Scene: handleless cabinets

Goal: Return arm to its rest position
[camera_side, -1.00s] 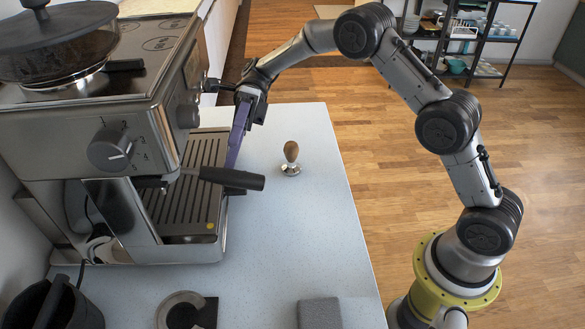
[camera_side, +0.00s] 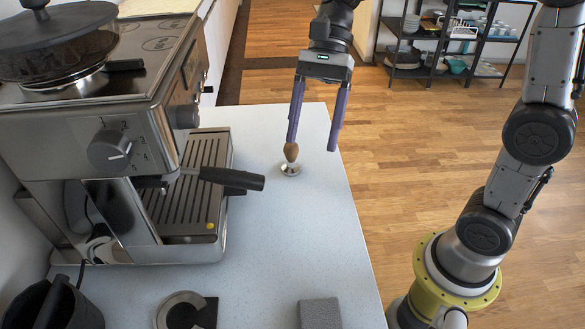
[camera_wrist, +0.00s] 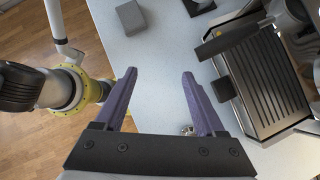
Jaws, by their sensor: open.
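My gripper (camera_side: 313,147) is open and empty, its two purple fingers pointing down near the right edge of the counter in the side view. In the wrist view its fingers (camera_wrist: 157,82) are spread wide with only counter between them. In the side view the left finger's tip lies over or just behind the wooden handle of a tamper (camera_side: 291,160) standing upright on the counter; I cannot tell whether they touch. In the wrist view a small metal part of the tamper (camera_wrist: 187,130) shows beside the right finger, mostly hidden.
The espresso machine (camera_side: 90,150) stands at the left, its portafilter handle (camera_side: 232,179) sticking out over the counter. A shelf rack (camera_side: 450,45) stands far back. The counter (camera_side: 280,240) is clear in the middle.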

